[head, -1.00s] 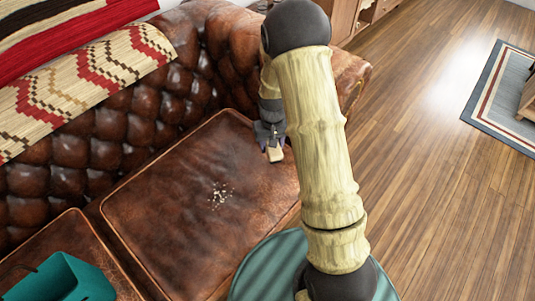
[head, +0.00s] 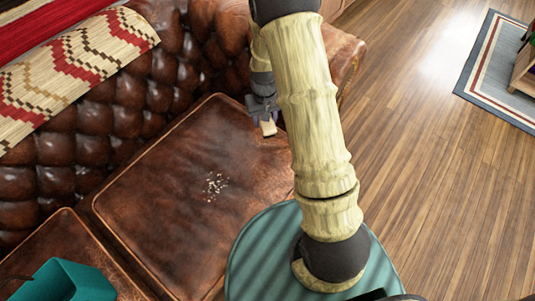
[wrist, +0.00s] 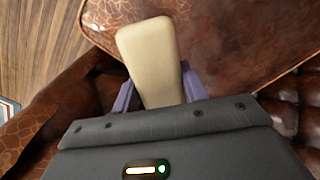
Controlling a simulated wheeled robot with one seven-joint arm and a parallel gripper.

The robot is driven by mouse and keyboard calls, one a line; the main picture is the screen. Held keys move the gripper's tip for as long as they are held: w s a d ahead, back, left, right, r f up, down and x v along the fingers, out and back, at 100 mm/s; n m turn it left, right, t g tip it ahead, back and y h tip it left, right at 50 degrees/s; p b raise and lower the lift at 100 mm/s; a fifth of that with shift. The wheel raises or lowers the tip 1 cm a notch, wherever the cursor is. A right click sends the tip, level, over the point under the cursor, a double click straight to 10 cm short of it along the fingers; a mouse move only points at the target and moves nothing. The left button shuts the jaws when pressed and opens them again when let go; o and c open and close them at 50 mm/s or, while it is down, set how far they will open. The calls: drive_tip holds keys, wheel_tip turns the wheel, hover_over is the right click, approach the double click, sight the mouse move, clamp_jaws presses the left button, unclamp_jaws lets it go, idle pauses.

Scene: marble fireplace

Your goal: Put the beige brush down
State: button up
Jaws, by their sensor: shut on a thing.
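The beige brush (wrist: 150,60) is a small rounded block, seen large in the wrist view. My gripper (wrist: 158,90) is shut on it, with a purple finger on either side. In the head view the brush (head: 269,128) shows as a small pale piece at the end of my gripper (head: 263,112), over the back right part of the brown leather seat cushion (head: 150,215). I cannot tell whether the brush touches the leather. My arm hides part of the cushion's right side.
Pale crumbs (head: 214,186) lie mid-cushion. A teal open container (head: 65,282) stands on the cushion at lower left. The tufted sofa back (head: 90,135), with a patterned blanket (head: 80,65), rises behind. The wooden floor (head: 430,150) is open to the right.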

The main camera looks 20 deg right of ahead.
drive_tip(key=shift+s, duration=0.2)
drive_tip(key=shift+s+a+f+m+b, duration=0.1)
drive_tip(key=shift+s+f+m+b, duration=0.1)
drive_tip(key=shift+f+m+b, duration=0.35)
drive_tip(key=f+m+b, duration=0.1)
drive_tip(key=m, duration=0.2)
drive_tip(key=s+f+m+b, duration=0.1)
drive_tip(key=f+m, duration=0.1)
drive_tip(key=m, duration=0.1)
drive_tip(key=s+f+m+b, duration=0.1)
drive_tip(key=m, duration=0.3)
drive_tip(key=shift+f, duration=0.3)
drive_tip(key=b, duration=0.2)
hover_over(267, 156)
wheel_tip(267, 156, down, 6)
drive_tip(key=shift+w+f, duration=0.1)
drive_tip(key=shift+f+b, duration=0.8)
drive_tip(key=shift+f, duration=1.1)
